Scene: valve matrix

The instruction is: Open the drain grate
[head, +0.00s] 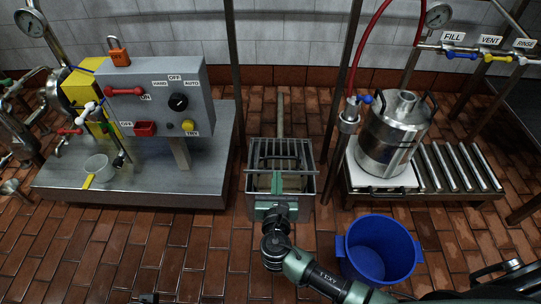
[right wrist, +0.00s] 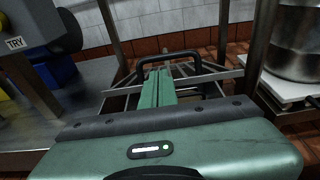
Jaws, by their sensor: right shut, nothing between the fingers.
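The drain (head: 252,184) is a square metal box on the brick floor at the middle of the head view. Its barred metal grate (head: 283,149) shows across the far part of the top; I cannot tell whether it is raised. My right gripper (head: 278,186) reaches in from below over the near side of the drain. In the right wrist view, its green fingers (right wrist: 158,84) are together and empty, pointing toward the grate bars (right wrist: 208,71). A dark handle-like loop (right wrist: 182,53) stands around and beyond the fingertips; contact is unclear. My left gripper is not seen.
A blue bucket (head: 378,252) stands close to my right arm. A metal bench with a grey control box (head: 160,92) is left of the drain. A roller stand with a steel keg (head: 392,138) is on the right. Upright posts flank the drain.

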